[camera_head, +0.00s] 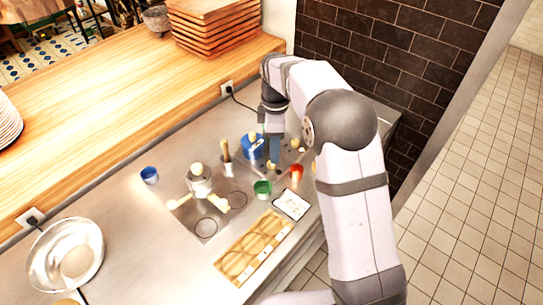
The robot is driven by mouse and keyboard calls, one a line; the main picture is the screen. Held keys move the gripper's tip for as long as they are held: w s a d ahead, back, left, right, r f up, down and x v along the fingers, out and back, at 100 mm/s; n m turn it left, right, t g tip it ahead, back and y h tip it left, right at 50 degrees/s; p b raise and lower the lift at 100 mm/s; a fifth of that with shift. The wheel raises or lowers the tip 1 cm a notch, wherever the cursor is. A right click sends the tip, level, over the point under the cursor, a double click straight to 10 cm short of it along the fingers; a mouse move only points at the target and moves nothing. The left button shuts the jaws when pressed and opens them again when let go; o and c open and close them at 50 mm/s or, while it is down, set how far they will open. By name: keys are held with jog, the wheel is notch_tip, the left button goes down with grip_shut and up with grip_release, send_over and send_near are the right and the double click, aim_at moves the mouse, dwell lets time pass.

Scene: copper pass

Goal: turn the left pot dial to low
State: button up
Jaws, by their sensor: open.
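A pale pot (200,181) stands on a dark square hob plate (190,220) near the middle of the steel counter. Small cream pieces stick out around the pot; I cannot tell whether they are handles or dials. The left pot dial cannot be made out for certain. My gripper (273,152) points down at the back right of the counter, just right of a blue container (252,147). It is open, and its fingertips are small and partly lost among the objects there. I see nothing held in it.
A green cup (262,188), a red cup (296,172) and a white card (292,204) lie right of the hob. A wooden tray (228,268) is in front, a blue cup (149,175) behind left, a metal bowl (42,277) far left.

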jog(key=shift+w+a+n, duration=0.45)
jog(key=shift+w+n, duration=0.15)
jog(key=shift+f+p, duration=1.35)
jog(key=shift+f, duration=2.25)
jog(key=shift+c, duration=0.6)
grip_shut()
